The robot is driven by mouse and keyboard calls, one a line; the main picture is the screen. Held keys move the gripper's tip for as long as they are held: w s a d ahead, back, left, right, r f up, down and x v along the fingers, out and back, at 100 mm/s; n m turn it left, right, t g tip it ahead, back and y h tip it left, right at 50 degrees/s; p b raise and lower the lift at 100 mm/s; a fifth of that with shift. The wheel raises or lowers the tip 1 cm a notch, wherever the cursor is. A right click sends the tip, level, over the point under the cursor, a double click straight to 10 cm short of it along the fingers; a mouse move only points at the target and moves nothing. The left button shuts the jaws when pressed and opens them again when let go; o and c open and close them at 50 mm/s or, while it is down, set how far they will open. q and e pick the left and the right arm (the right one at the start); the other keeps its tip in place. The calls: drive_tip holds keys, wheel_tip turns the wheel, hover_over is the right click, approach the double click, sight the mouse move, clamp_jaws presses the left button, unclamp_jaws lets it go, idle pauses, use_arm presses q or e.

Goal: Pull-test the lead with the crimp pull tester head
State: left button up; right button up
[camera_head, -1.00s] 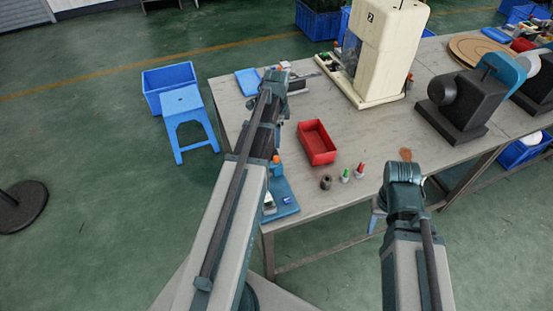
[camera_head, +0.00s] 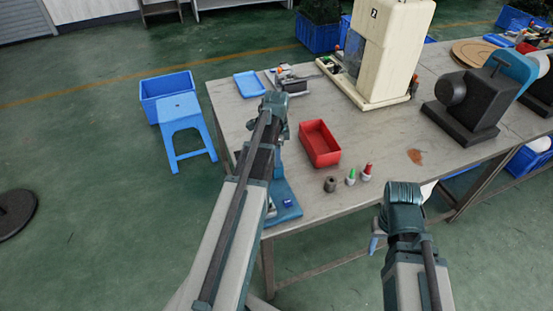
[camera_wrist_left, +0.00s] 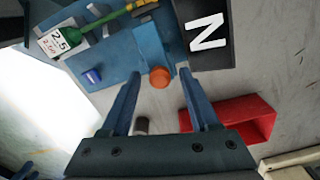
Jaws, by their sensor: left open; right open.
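The crimp pull tester is a blue base (camera_head: 286,212) at the table's near left edge, partly hidden by my left arm. In the left wrist view its blue plate (camera_wrist_left: 115,60) carries a blue upright block, an orange knob (camera_wrist_left: 160,77) and a small blue piece (camera_wrist_left: 92,76). A green lead (camera_wrist_left: 100,25) runs across the plate at the top left, beside a white label reading 2.5. My left gripper (camera_wrist_left: 160,88) is open and empty, its two fingers apart below the knob.
A red bin (camera_head: 320,145) stands mid-table, with a dark cylinder (camera_head: 330,184), a green-tipped bottle (camera_head: 351,178) and a red-tipped bottle (camera_head: 366,172) near it. A cream machine (camera_head: 393,50) and a black press (camera_head: 470,105) stand behind. The right front table is mostly clear.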

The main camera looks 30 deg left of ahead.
use_arm(q)
clamp_jaws()
idle(1.4)
